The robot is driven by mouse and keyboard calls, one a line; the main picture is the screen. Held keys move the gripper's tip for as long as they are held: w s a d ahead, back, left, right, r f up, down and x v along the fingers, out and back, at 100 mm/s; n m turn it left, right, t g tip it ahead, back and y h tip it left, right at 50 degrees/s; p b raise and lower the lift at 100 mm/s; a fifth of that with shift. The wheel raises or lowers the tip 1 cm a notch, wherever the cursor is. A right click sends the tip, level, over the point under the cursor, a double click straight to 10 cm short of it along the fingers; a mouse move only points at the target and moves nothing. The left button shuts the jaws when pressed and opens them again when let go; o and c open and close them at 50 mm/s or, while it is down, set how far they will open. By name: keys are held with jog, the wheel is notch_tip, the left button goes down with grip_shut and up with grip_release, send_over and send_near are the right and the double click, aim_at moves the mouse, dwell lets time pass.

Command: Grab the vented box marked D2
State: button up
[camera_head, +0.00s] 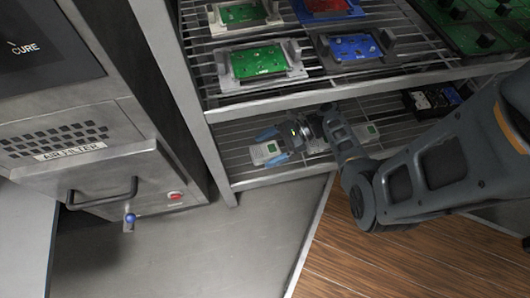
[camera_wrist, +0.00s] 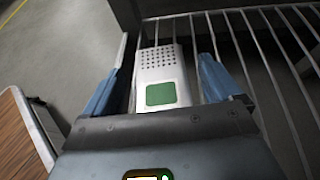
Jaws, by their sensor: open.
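A white vented box (camera_wrist: 158,72) with a green label and rows of small holes lies between the two blue fingers of my gripper (camera_wrist: 163,60) in the wrist view. The fingers are open, one on each side, with a visible gap on the right. In the head view my gripper (camera_head: 271,147) is at the lower wire shelf, its fingers on either side of the leftmost white box (camera_head: 264,155). The mark D2 cannot be read on any box.
The wire rack's upper shelf edge (camera_head: 350,89) runs above my gripper. On the upper shelf are green (camera_head: 257,62) and blue (camera_head: 352,47) circuit boards in holders. A dark device (camera_head: 432,101) sits right on the lower shelf. A metal cabinet (camera_head: 85,150) with a handle stands left.

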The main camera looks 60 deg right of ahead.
jog(key=shift+w+a+f, duration=0.25)
jog(key=shift+w+a, duration=0.15)
jog(key=shift+w, duration=0.05)
jog(key=shift+c, duration=0.3)
jog(key=c, duration=1.1)
